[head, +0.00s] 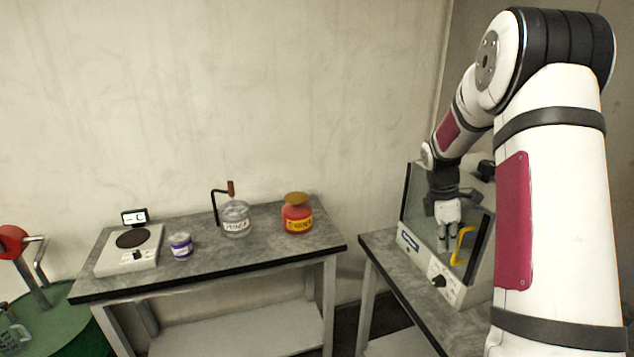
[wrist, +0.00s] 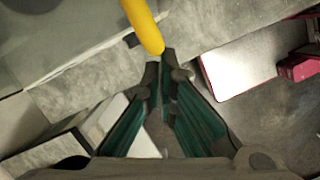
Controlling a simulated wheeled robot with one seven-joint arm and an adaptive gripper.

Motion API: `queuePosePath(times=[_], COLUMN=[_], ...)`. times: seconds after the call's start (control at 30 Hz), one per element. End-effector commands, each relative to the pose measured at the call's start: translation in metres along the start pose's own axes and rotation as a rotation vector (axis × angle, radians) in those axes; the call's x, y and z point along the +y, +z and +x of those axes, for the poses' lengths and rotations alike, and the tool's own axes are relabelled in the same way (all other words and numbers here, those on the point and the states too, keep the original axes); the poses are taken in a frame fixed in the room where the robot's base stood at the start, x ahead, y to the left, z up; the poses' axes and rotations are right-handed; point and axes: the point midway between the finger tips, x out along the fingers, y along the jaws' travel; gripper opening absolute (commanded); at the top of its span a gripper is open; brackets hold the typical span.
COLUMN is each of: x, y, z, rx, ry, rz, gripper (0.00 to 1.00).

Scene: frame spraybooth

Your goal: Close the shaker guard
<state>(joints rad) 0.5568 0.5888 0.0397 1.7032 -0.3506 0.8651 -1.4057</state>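The shaker (head: 436,279) is a pale box with a dial on its front, on a grey table at the right. Its guard (head: 475,245) has clear panels with dark edges, and a yellow handle (head: 461,247) shows there. My gripper (head: 447,246) points down just left of the handle in the head view. In the wrist view, the yellow handle (wrist: 143,25) ends close beyond my fingertips (wrist: 164,66). The fingers converge to nearly touching tips with nothing visible between them. I cannot tell whether they touch the handle. My arm hides the guard's right part.
A second table (head: 222,258) to the left holds a hotplate (head: 128,255), a purple-labelled jar (head: 181,247), a clear flask (head: 236,220) and a red jar (head: 297,216). A gap separates the two tables. A green drum (head: 60,325) stands at the far left.

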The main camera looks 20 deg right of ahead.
Motion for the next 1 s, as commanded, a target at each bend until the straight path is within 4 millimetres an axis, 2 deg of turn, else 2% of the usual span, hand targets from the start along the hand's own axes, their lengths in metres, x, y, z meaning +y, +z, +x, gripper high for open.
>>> queuePosePath(times=[0.37,0.47,0.63,0.8,1.0], x=[0.000,-0.001,-0.005,-0.004,-0.007], y=[0.000,-0.009,-0.038,-0.036,-0.036], z=[0.000,-0.003,-0.010,-0.049,-0.086], rx=[-0.003,-0.002,-0.001,-0.001,-0.001], ry=[0.000,0.000,0.000,0.005,0.003], rz=[0.001,-0.001,-0.002,0.005,0.004], gripper=[0.00,0.00,0.00,0.00,0.00])
